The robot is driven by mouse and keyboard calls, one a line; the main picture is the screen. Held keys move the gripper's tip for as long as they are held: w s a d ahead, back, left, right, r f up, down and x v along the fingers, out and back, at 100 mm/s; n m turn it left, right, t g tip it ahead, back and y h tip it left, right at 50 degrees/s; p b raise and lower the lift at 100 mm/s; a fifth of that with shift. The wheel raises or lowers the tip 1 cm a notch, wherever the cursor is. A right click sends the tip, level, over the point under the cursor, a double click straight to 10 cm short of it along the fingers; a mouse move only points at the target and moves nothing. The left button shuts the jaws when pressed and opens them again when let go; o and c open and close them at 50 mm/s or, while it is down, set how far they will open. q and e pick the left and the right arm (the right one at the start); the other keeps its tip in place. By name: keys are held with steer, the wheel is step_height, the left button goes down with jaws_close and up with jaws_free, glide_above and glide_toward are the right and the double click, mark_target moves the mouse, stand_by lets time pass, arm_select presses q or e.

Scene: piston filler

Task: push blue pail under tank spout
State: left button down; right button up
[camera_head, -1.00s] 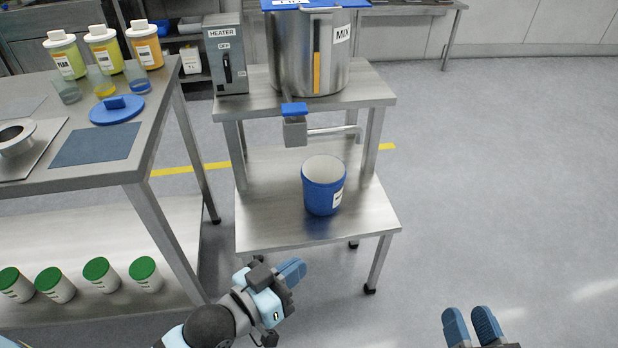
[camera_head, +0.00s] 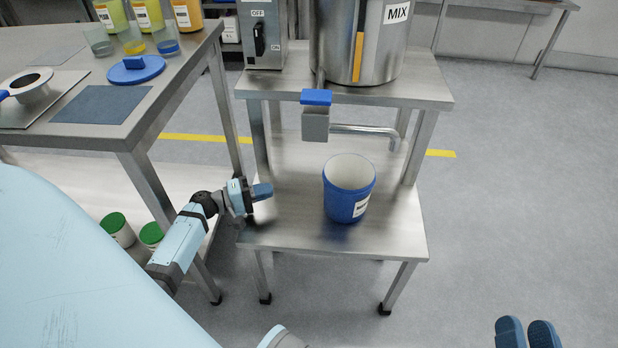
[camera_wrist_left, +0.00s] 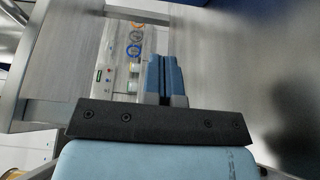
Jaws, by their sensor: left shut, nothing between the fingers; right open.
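The blue pail (camera_head: 347,204) with a white inside stands upright on the lower shelf (camera_head: 290,225) of the steel stand. The tank (camera_head: 338,50), labelled MIX, sits on the upper shelf. Its spout (camera_head: 365,130) runs right from a blue-topped valve (camera_head: 316,118) and bends down at its end, above and to the right of the pail. My left gripper (camera_head: 262,191) is shut and empty over the shelf's left edge, left of the pail and apart from it. The left wrist view shows its closed fingers (camera_wrist_left: 163,76). My right gripper (camera_head: 525,333) is open and empty at the bottom right.
A steel table (camera_head: 150,115) on the left carries bottles, cups, a blue lid (camera_head: 135,70) and a funnel plate. Stand legs frame the lower shelf. The shelf right of the pail is clear, as is the floor at right.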

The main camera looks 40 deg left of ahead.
mark_target(335, 202)
arm_select(q)
steer(key=b+x, duration=0.2)
steer(key=x, duration=0.8)
steer(key=shift+w+d, duration=0.1)
steer(key=shift+w, duration=0.05)
steer(key=d, duration=0.2)
steer(key=shift+w+d+b, duration=0.1)
steer(key=shift+d+b, duration=0.2)
steer(key=shift+b, duration=0.1)
steer(key=shift+w+d, duration=0.1)
steer(key=shift+d, duration=0.45)
arm_select(e)
steer(key=shift+g, duration=0.9)
step_height(335, 202, down, 4)
steer(key=shift+a+f, duration=0.15)
steer(key=shift+f, duration=0.1)
arm_select(q)
steer(key=shift+d, duration=0.2)
steer(key=d, duration=0.3)
steer(key=w+d, duration=0.1)
steer(key=d, duration=0.5)
steer(key=shift+w, duration=0.3)
arm_select(e)
steer(key=shift+f, duration=0.1)
